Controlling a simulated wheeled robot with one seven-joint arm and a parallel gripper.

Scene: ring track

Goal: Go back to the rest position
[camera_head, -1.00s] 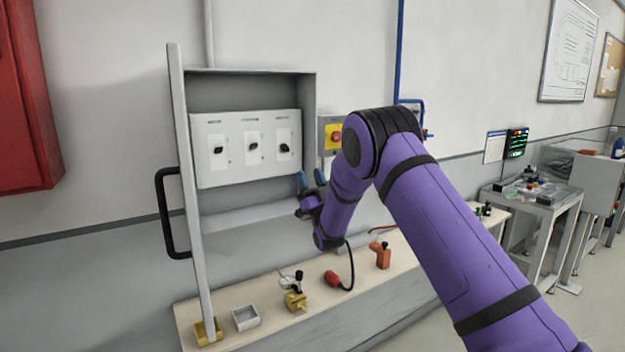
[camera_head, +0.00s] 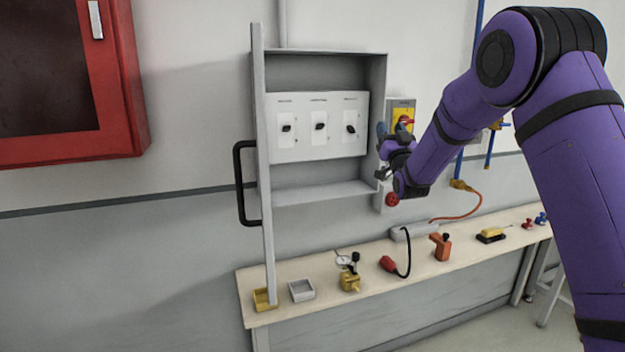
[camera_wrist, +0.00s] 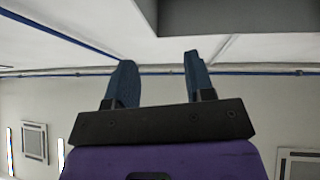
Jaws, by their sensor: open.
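My gripper (camera_head: 381,138) is at the end of my purple arm, at the right edge of the open grey cabinet (camera_head: 379,98) in the head view. It appears in front of the yellow switch box (camera_head: 401,112) with a red knob; I cannot tell how far apart they are. In the wrist view my gripper's (camera_wrist: 160,85) two blue fingers stand apart with nothing between them. They point up toward the ceiling, and a grey overhang (camera_wrist: 235,18) shows beyond them.
The cabinet's door (camera_head: 262,170) stands open with a black handle. Below, a bench (camera_head: 330,304) holds a grey tray (camera_head: 301,290), a brass valve with a gauge (camera_head: 349,282), a red plug (camera_head: 388,264) and an orange tool (camera_head: 441,247). A red cabinet (camera_head: 125,90) hangs at left.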

